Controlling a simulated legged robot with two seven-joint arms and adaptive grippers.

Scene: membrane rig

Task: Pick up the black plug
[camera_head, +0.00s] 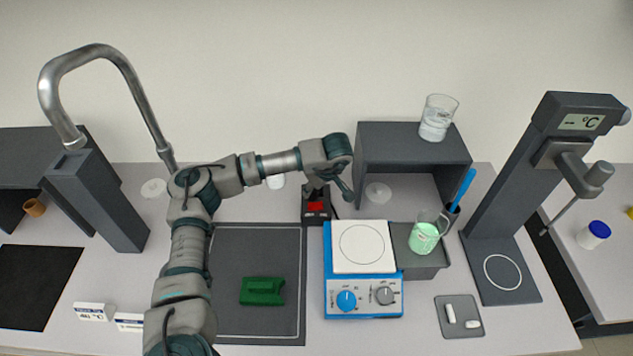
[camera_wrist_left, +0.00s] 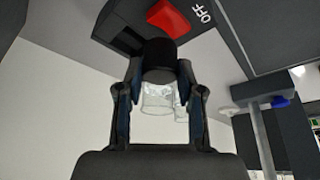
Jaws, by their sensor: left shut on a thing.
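The black plug (camera_wrist_left: 159,53) is a short dark cylinder between my fingertips in the left wrist view. My left gripper (camera_wrist_left: 160,68) is shut on it, with one finger on each side. The plug is right by the dark power box with the red switch (camera_wrist_left: 170,17); I cannot tell whether it is still seated there. In the head view my left gripper (camera_head: 326,186) reaches down at this box, whose red switch (camera_head: 316,207) shows below it. I cannot make out the plug there. My right gripper is not in view.
The blue hotplate (camera_head: 362,297) stands just right of the box, with a beaker of green liquid (camera_head: 423,238) beside it. A grey shelf (camera_head: 412,135) bears a glass of water (camera_head: 438,118). A dark mat (camera_head: 258,240) with a green block (camera_head: 262,291) lies at the left front.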

